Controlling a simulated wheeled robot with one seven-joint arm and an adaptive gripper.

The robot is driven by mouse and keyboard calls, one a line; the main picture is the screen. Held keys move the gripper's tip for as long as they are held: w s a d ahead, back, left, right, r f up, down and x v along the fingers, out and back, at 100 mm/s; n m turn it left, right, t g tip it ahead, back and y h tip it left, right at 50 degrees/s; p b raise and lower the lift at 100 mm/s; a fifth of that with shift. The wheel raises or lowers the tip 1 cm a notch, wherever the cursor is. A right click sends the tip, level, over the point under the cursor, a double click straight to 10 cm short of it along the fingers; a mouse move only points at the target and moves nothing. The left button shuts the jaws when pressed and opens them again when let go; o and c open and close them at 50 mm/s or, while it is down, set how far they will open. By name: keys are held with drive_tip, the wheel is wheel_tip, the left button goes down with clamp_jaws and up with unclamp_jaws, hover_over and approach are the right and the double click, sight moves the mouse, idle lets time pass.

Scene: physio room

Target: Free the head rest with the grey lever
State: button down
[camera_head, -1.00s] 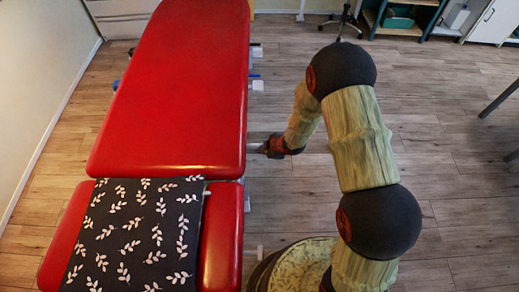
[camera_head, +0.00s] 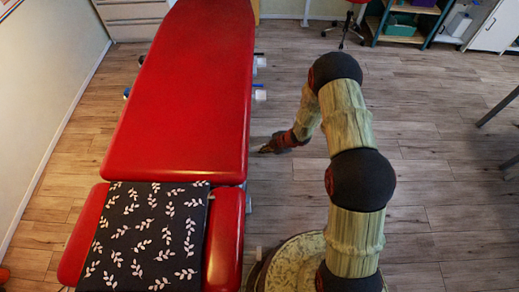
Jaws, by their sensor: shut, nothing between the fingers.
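The red treatment table (camera_head: 185,90) runs away from me, with its separate red head rest section (camera_head: 223,240) nearest me. A black cloth with white leaves (camera_head: 145,238) covers most of the head rest. My gripper (camera_head: 264,150) is shut and empty, just right of the table's edge near the gap before the head rest. A small light-grey lever end (camera_head: 259,254) shows low beside the head rest's right side; my gripper is apart from it. The mechanism under the table is hidden.
Levers with pale ends (camera_head: 259,95) stick out farther along the table's right side. A wall (camera_head: 45,100) stands close on the left. A shelf (camera_head: 405,20) and a stool (camera_head: 346,25) are at the back right.

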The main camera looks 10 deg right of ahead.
drive_tip(key=shift+w+a+p, duration=0.15)
drive_tip(key=shift+w+p, duration=0.65)
drive_tip(key=shift+w, duration=0.4)
drive_tip(key=shift+w+a+p, duration=0.1)
drive_tip(key=shift+w+p, duration=0.65)
drive_tip(key=shift+w, duration=0.45)
